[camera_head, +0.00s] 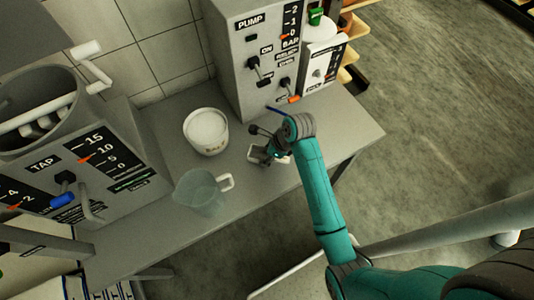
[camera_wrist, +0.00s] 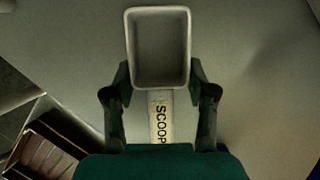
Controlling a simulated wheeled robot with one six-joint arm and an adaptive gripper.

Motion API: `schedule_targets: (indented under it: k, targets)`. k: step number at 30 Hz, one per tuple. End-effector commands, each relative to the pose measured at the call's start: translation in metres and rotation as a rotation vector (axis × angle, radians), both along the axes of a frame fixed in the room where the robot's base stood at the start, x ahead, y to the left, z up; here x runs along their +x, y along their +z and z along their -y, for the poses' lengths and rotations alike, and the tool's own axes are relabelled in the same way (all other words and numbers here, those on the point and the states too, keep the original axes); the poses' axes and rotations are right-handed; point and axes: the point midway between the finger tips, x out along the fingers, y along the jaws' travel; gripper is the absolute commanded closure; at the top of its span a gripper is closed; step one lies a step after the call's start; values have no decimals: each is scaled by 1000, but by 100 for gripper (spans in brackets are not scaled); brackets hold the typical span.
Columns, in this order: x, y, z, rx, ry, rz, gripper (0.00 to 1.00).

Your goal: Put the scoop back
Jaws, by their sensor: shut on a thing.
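The scoop (camera_wrist: 159,50) has a pale rectangular bowl and a handle (camera_wrist: 160,115) marked SCOOP. In the wrist view my gripper (camera_wrist: 159,82) is shut on it where the handle meets the bowl, a finger on each side. The bowl looks empty. I cannot tell whether the scoop touches the bench.
A white tub (camera_head: 206,131) filled with pale stuff and a clear jug (camera_head: 203,192) stand on the bench (camera_head: 250,205) left of my gripper. The pump box (camera_head: 262,75) stands behind, the tap box (camera_head: 110,165) at left. The bench's right end (camera_head: 350,125) is clear.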

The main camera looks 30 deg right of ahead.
Motion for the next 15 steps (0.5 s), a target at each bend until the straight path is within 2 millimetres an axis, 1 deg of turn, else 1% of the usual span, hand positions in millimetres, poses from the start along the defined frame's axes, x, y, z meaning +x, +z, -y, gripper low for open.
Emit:
schedule_targets:
  k: [10,11,12,13,15]
  targets:
    - [0,-3,0,0,0,0,78]
    - [0,-3,0,0,0,0,36]
    - [0,-2,0,0,0,0,26]
    - [0,-2,0,0,0,0,19]
    - [0,-2,0,0,0,0,19]
